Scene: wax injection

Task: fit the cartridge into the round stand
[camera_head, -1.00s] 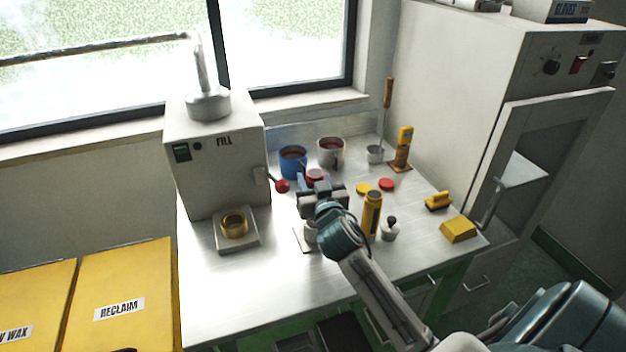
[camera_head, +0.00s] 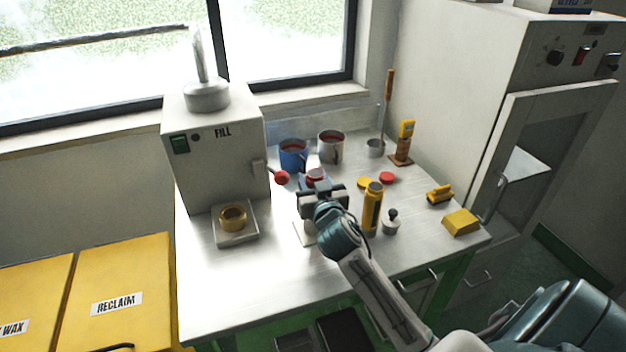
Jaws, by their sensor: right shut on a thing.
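My right gripper (camera_head: 319,193) is over the middle of the metal table, its arm coming in from the lower right. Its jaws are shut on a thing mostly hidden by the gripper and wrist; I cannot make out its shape. A red-topped pale piece (camera_head: 315,174) shows just beyond the fingers; I cannot tell if it is held. A pale square plate (camera_head: 303,232) lies partly hidden under the gripper. A yellow cylinder with a dark top (camera_head: 373,207) stands upright to the right, apart from the fingers. I cannot surely identify the cartridge or round stand. My left gripper is out of view.
The fill machine (camera_head: 215,165) stands at left, a brass ring (camera_head: 232,217) on its plate. Blue (camera_head: 293,156) and grey (camera_head: 330,147) pots stand behind. A small knobbed weight (camera_head: 390,223) and yellow block (camera_head: 461,222) are at right. The table's front left is clear.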

